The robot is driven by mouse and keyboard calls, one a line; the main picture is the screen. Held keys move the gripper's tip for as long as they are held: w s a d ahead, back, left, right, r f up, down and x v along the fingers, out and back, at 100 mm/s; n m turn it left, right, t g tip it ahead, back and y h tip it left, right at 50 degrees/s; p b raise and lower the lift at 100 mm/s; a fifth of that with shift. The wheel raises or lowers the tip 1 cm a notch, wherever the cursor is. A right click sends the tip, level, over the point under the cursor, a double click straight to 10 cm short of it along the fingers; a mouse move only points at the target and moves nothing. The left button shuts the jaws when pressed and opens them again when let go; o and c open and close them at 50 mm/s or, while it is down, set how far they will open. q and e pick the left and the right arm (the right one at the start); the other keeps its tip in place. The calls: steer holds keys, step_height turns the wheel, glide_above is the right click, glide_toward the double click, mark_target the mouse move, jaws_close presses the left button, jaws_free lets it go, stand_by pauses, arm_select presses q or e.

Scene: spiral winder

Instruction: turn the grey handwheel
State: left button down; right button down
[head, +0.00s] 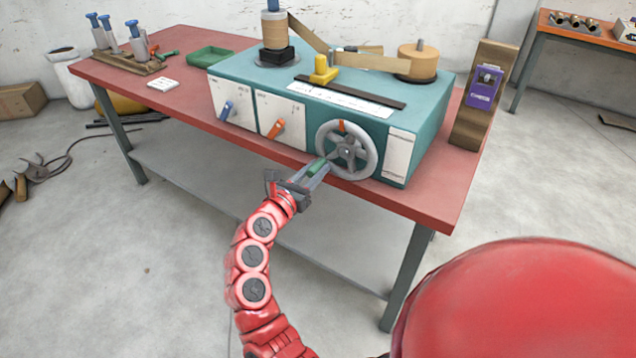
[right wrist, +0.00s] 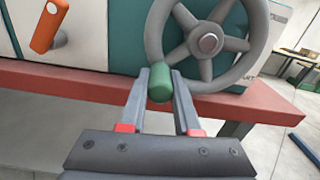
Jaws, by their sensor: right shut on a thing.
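The grey handwheel (head: 346,151) is mounted on the front of the teal machine (head: 240,68), toward its right end. It has several spokes, a round hub and an orange mark at the top of its rim. A green handle (head: 317,170) sticks out from the lower left of the rim. My right gripper (head: 321,166) is shut on this green handle. In the right wrist view the handle (right wrist: 160,86) sits between the two fingers (right wrist: 163,78), and the wheel (right wrist: 209,43) rises behind it. My left gripper is not in view.
A blue lever (head: 227,110) and an orange lever (head: 275,130) stand left of the wheel. The red table's (head: 420,200) front edge runs just below it. A wooden post with a purple box (head: 484,86) stands to the right. The floor in front is clear.

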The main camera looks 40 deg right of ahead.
mark_target(318, 137)
steer(key=m+b, duration=0.1)
steer(key=b, duration=0.1)
steer(key=m+b, duration=0.1)
steer(key=b, duration=0.2)
steer(key=w+m+b, duration=0.1)
steer(key=b, duration=0.2)
steer(key=shift+w+a+r+m, duration=0.1)
steer(key=shift+a+r+m, duration=0.15)
steer(key=shift+r+m, duration=0.15)
steer(key=r+m+b, duration=0.1)
steer(key=m+b, duration=0.1)
steer(key=b, duration=0.1)
steer(key=r+m+b, duration=0.2)
steer(key=b, duration=0.1)
steer(key=r+m+b, duration=0.1)
steer(key=b, duration=0.2)
steer(key=shift+w+a+r+m, duration=0.15)
steer(key=shift+w+m, duration=0.1)
steer(key=shift+m, duration=0.15)
steer(key=shift+s+r+m+b, duration=0.1)
steer(key=shift+r+m+b, duration=0.65)
steer(key=shift+m, duration=0.35)
steer(key=c, duration=0.6)
jaws_free()
